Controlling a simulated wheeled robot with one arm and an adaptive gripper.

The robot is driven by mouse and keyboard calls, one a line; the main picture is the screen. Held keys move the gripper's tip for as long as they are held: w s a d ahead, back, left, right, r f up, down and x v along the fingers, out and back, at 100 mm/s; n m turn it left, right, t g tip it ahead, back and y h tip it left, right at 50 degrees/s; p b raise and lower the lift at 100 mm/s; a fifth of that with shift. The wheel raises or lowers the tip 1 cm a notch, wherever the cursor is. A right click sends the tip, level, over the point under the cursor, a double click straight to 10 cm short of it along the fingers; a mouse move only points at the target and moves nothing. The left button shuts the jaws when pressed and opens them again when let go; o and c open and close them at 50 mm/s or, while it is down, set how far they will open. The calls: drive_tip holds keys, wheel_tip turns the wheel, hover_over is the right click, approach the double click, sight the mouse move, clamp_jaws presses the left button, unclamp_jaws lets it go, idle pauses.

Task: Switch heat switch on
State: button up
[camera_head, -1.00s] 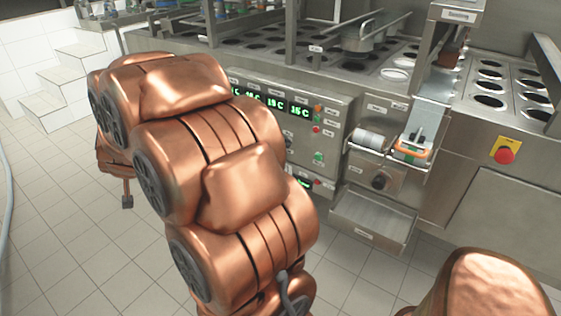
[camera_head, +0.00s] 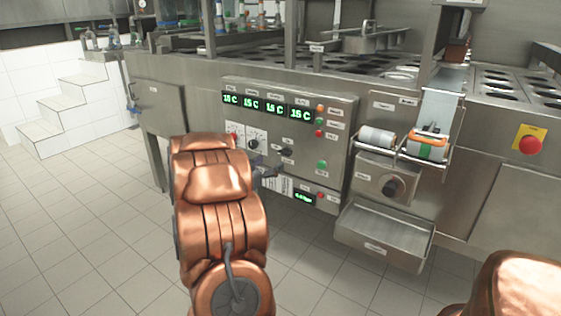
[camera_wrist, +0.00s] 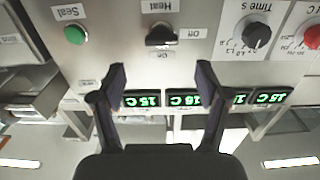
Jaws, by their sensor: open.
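The heat switch (camera_wrist: 160,37) is a black rotary knob under a "Heat" label, with "Off" and "On" marks beside it. Its handle seems to lie sideways in the wrist view, which shows the panel upside down. In the head view the switch (camera_head: 285,152) sits on the steel control panel (camera_head: 338,110). My gripper (camera_wrist: 162,74) is open and empty, its two fingers spread in front of the panel and apart from the switch. In the head view my gripper (camera_head: 268,170) is small and dark, low and left of the switch, partly hidden by my arm.
A green Seal button (camera_wrist: 75,35) and a Time knob (camera_wrist: 257,35) flank the switch. Green temperature displays (camera_head: 268,106) line the panel top. A film roller (camera_head: 378,137) and a drawer tray (camera_head: 385,235) jut out to the right. The tiled floor in front is open.

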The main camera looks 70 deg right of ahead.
sight(282, 153)
drive_tip(key=shift+b+x, duration=0.95)
drive_tip(key=shift+x, duration=2.65)
drive_tip(key=shift+w, duration=0.1)
drive_tip(key=shift+c, duration=0.3)
drive_tip(key=c, duration=1.1)
drive_tip(key=shift+m, duration=0.4)
drive_tip(key=m+b, duration=0.4)
drive_tip(key=m, duration=0.4)
drive_tip(key=m+b, duration=0.4)
drive_tip(key=m, duration=0.4)
drive_tip(key=shift+f+m, duration=0.2)
drive_tip(key=shift+m, duration=0.5)
